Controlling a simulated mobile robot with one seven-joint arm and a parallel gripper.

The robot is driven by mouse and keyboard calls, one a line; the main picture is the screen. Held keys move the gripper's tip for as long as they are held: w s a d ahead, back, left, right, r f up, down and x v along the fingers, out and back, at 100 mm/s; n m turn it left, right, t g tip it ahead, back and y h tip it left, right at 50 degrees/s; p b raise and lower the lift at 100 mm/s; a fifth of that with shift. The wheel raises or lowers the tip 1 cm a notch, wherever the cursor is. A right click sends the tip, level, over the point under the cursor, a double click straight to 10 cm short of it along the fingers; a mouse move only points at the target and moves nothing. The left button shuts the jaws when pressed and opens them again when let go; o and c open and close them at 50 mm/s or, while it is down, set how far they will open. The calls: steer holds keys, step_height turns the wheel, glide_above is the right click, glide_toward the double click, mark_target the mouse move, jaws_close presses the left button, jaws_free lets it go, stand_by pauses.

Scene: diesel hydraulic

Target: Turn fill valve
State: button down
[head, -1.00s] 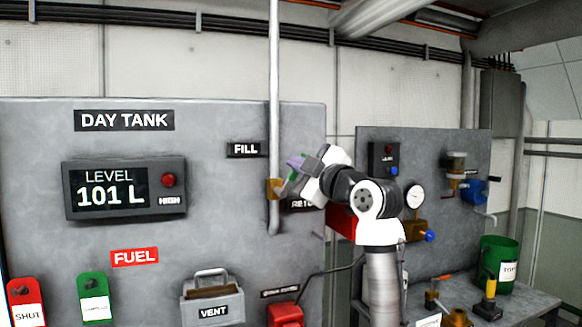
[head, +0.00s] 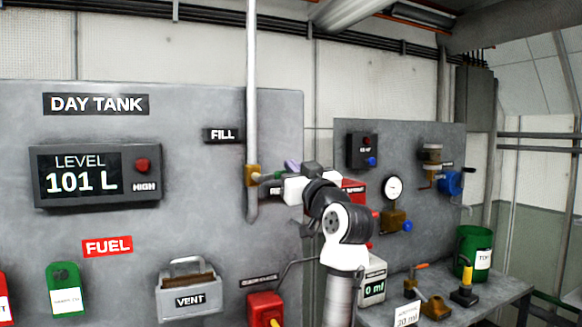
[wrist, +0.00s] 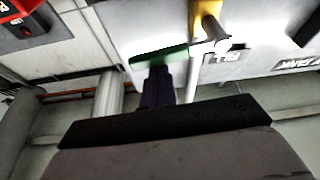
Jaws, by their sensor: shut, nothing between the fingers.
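The fill pipe (head: 251,90) runs down the grey panel beside the FILL label (head: 222,135). The brass fill valve (head: 251,176) sits on it, with a green-gripped lever (head: 270,176) pointing right, about level. In the wrist view the brass body (wrist: 207,14) shows at the top, and the green grip (wrist: 158,56) lies across the view. My gripper (head: 291,165) has purple fingers, shut and empty. It is at the lever's outer part. In the wrist view the fingertips (wrist: 157,72) meet or nearly meet the green grip; contact cannot be told.
The level display (head: 95,178) reads 101 L. A red box (head: 353,190) is behind my wrist, right of the valve. A grey VENT box (head: 188,290) is below left. A bench with a green bin (head: 470,250) stands at the right.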

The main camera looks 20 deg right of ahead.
steer(key=shift+d+f, duration=0.1)
steer(key=shift+f, duration=0.3)
stand_by(0.5)
step_height(320, 180, up, 4)
steer(key=r+p, duration=0.1)
steer(key=p, duration=0.3)
steer(key=a+f+b+v, duration=0.1)
steer(key=b+v, duration=0.4)
steer(key=v, duration=0.5)
steer(key=shift+d, duration=0.35)
steer(key=shift+f, duration=0.1)
stand_by(0.7)
